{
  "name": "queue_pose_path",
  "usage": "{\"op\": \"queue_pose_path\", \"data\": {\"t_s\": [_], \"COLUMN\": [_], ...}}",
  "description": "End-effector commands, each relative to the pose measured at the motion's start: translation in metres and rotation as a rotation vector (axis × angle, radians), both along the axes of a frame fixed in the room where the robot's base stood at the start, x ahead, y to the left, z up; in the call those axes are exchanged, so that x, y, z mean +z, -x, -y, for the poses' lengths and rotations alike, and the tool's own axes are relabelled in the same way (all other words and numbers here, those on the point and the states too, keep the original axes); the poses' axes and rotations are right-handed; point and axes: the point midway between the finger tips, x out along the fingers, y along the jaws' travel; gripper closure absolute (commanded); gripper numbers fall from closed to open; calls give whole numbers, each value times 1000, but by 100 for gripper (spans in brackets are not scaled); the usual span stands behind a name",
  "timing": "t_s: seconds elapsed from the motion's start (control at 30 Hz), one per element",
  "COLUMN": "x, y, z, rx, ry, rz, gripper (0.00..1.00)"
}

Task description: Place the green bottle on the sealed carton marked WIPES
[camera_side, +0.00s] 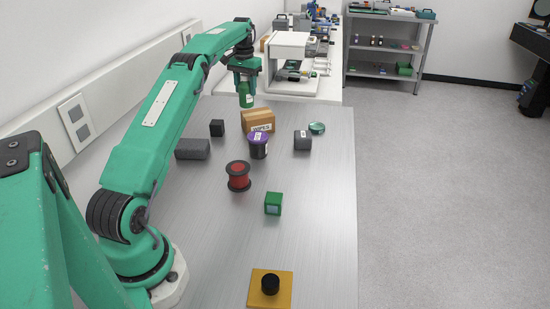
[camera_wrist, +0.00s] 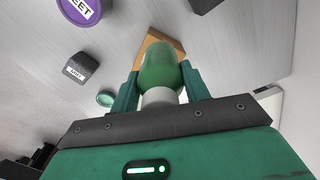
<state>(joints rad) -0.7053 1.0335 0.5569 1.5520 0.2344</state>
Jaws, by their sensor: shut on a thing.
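The green bottle (camera_side: 246,98) is held in my gripper (camera_side: 244,82), which is shut on it. I cannot tell the exact gap between bottle and carton.
Near the carton stand a purple-lidded black jar (camera_side: 258,147), a dark labelled block (camera_side: 303,141), a small black cube (camera_side: 217,127) and a green round dish (camera_side: 317,128). A red spool (camera_side: 238,177) and green cube (camera_side: 273,203) are nearer. White equipment (camera_side: 290,48) stands behind.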

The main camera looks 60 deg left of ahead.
Motion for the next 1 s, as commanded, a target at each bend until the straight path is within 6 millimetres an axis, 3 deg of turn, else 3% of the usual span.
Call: {"op": "queue_pose_path", "data": {"t_s": [0.17,0.57,1.0], "x": [-2,-37,-42], "y": [0,0,0], "z": [0,1,1], "rx": [0,0,0], "ry": [0,0,0], "rz": [1,1,1], "gripper": [81,81,81]}}
